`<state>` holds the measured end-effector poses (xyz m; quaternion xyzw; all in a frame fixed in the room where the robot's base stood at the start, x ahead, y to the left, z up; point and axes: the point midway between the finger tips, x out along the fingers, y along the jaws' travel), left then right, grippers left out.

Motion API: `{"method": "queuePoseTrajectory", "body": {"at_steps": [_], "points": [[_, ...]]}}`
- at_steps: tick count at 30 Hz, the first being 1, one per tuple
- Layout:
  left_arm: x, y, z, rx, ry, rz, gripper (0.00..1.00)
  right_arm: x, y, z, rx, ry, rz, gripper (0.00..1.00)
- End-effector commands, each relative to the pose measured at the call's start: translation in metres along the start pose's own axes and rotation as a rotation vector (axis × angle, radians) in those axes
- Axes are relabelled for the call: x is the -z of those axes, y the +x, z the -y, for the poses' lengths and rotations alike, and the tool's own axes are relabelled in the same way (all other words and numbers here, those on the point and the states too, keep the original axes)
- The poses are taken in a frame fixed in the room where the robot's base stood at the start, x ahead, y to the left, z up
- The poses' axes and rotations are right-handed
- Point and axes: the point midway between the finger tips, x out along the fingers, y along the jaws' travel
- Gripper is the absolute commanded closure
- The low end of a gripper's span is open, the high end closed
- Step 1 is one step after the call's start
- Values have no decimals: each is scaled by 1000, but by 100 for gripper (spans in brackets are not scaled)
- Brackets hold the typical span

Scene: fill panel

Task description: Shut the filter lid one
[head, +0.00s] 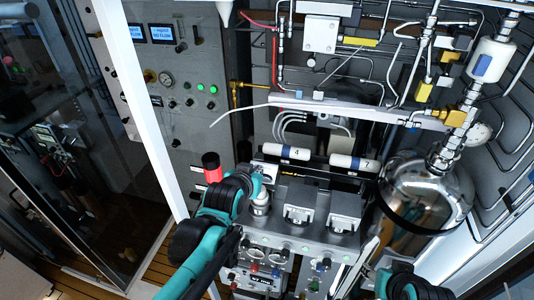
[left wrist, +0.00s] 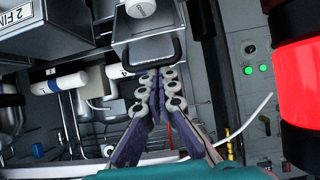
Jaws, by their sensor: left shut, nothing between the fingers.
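The first filter housing, at the left end of the filter row, shows a white canister (head: 260,203) in the head view. In the left wrist view the same canister top (left wrist: 142,8) sits by a grey lid (left wrist: 122,52) with a black handle (left wrist: 150,60). The lid appears raised, though its exact angle is unclear. My left gripper (left wrist: 158,75) is shut and empty, its fingertips right by the handle; contact cannot be told. In the head view the left gripper (head: 258,180) is partly hidden by its own wrist. My right gripper is out of sight.
Two neighbouring filter housings (head: 300,212) (head: 344,220) stand to the right. White cylinders (head: 286,151) (head: 353,163) lie behind the row. A red cylinder (head: 212,166) stands close to my left wrist. A steel vessel (head: 425,193) and pipes crowd the right side.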

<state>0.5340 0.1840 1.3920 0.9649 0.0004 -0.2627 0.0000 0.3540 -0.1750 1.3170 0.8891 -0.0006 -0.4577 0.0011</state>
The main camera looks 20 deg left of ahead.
Motion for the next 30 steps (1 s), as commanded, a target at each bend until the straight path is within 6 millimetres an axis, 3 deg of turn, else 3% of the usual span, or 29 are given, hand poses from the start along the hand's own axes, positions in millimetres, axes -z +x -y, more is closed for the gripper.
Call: {"method": "queuePoseTrajectory", "body": {"at_steps": [1,11,21,30], "points": [[-13,-2,0,0,0,-45,100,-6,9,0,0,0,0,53],[-58,-21,0,1,-1,-359,100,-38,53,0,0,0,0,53],[-108,-25,-1,3,1,-677,100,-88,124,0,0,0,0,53],[-132,-24,-1,3,0,-887,100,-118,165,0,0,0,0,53]]}}
